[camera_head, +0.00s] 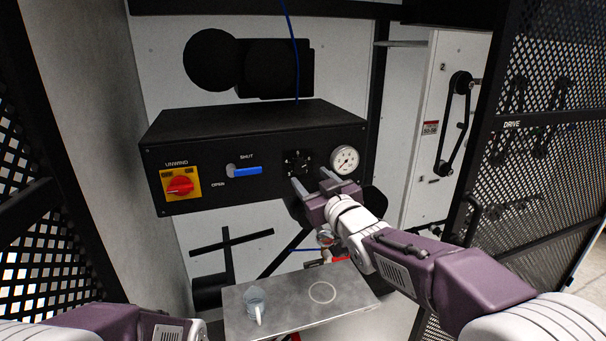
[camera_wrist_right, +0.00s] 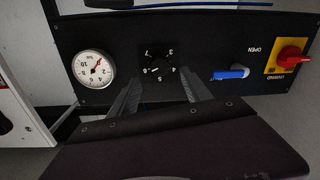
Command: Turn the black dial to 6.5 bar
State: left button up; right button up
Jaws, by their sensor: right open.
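The black dial (camera_head: 297,160) is on the front of the black control box, left of the white pressure gauge (camera_head: 344,159). The right wrist view shows the dial (camera_wrist_right: 160,68) upside down, with white numerals around it; its exact setting is too small to read. The gauge (camera_wrist_right: 93,69) has a red needle. My right gripper (camera_head: 312,181) is open and empty, its two fingers just in front of and below the dial. In the right wrist view the fingers (camera_wrist_right: 158,91) lie either side of the dial's lower part, apparently not gripping it. My left gripper is out of view.
The box (camera_head: 240,125) also carries a blue lever (camera_head: 247,170) and a red rotary switch (camera_head: 180,185) on yellow. Below is a metal table (camera_head: 290,315) with a clear cup (camera_head: 256,302). Mesh panels (camera_head: 545,130) stand at both sides.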

aim_at(301, 167)
jog(key=x, duration=0.6)
grip_shut()
jog(key=shift+m+p, duration=0.3)
jog(key=shift+m, duration=0.1)
jog(key=m, duration=0.2)
jog(key=shift+m, duration=1.9)
grip_release()
